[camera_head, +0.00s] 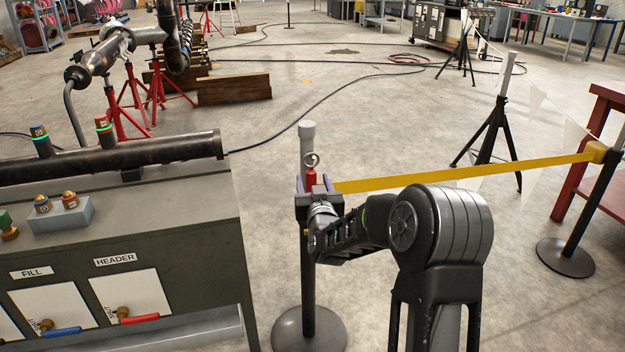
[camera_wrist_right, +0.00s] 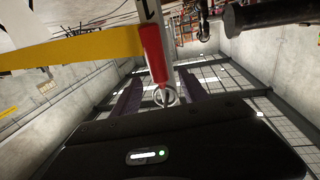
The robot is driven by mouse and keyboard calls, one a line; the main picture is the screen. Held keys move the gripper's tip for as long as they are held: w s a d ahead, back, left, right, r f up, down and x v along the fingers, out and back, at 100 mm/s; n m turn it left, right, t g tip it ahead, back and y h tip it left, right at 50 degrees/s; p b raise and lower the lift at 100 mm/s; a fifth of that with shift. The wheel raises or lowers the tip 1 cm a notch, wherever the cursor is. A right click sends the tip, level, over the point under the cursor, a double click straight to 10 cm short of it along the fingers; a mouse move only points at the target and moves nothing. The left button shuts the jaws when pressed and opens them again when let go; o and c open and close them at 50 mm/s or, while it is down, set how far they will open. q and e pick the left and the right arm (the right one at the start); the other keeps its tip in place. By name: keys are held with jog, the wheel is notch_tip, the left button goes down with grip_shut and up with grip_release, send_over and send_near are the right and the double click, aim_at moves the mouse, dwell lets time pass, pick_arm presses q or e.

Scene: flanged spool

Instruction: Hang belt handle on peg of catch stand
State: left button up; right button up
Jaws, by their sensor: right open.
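The catch stand (camera_head: 308,255) is a dark post with a grey top and a round base, right of the console. The belt handle (camera_head: 311,178) is red with a metal ring, and the ring shows against the post just below its grey top. A yellow belt (camera_head: 450,178) runs from the handle to the right. My right gripper (camera_head: 314,184) is open, its purple fingers either side of the handle. In the right wrist view, the handle (camera_wrist_right: 154,58) and its ring lie between the open fingers (camera_wrist_right: 160,84). I cannot tell whether the ring is around the peg. My left gripper is out of view.
The belt's other post (camera_head: 580,215) stands at the right beside a red table (camera_head: 605,110). A grey console (camera_head: 190,245) with a pipe (camera_head: 150,152) and valves fills the left. A black tripod stand (camera_head: 492,140) is behind the belt. Open floor lies beyond the stand.

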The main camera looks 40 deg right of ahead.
jog(key=v, duration=0.6)
dwell(0.4)
